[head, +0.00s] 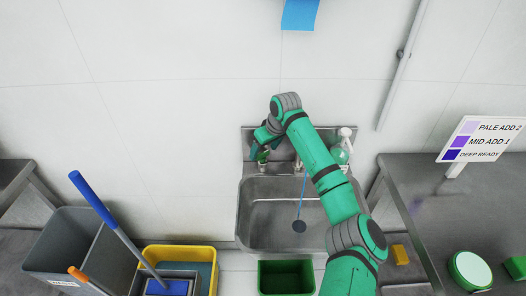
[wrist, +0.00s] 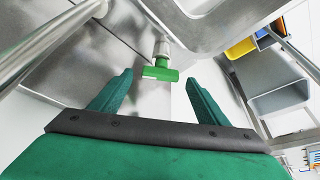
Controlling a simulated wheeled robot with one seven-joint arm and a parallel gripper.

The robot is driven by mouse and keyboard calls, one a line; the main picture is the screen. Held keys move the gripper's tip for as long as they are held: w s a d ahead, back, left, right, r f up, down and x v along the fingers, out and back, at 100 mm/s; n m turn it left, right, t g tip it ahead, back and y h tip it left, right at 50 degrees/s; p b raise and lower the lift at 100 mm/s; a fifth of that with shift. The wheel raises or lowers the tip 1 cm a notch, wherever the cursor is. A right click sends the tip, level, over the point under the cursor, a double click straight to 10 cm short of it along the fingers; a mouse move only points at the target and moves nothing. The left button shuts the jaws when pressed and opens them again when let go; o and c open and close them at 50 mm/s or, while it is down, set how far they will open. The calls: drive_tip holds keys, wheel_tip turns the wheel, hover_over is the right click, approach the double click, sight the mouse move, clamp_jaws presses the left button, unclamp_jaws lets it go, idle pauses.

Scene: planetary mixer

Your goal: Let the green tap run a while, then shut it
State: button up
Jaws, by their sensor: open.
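The green tap handle (wrist: 160,73) sits on a metal valve stem at the sink's back ledge, and in the head view it shows small at the back left of the sink (head: 263,157). My gripper (wrist: 157,97) is open and empty, its two fingers apart on either side of the handle, with the handle just ahead of the fingertips. No contact shows. In the head view my arm reaches over the sink to the tap and hides part of the ledge. A thin blue stream of water (head: 303,191) falls from the spout to the drain (head: 299,227).
A soap bottle (head: 341,152) stands on the ledge at the right. A steel counter with a sign (head: 482,139) is further right. A grey bin (head: 72,250) and a yellow mop bucket (head: 180,252) stand at the left. A green bin (head: 286,277) is in front.

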drive_tip(key=shift+x, duration=0.75)
drive_tip(key=shift+s+d, duration=0.1)
drive_tip(key=shift+c, duration=0.9)
drive_tip(key=c, duration=0.9)
drive_tip(key=shift+o, duration=0.2)
drive_tip(key=shift+r, duration=0.1)
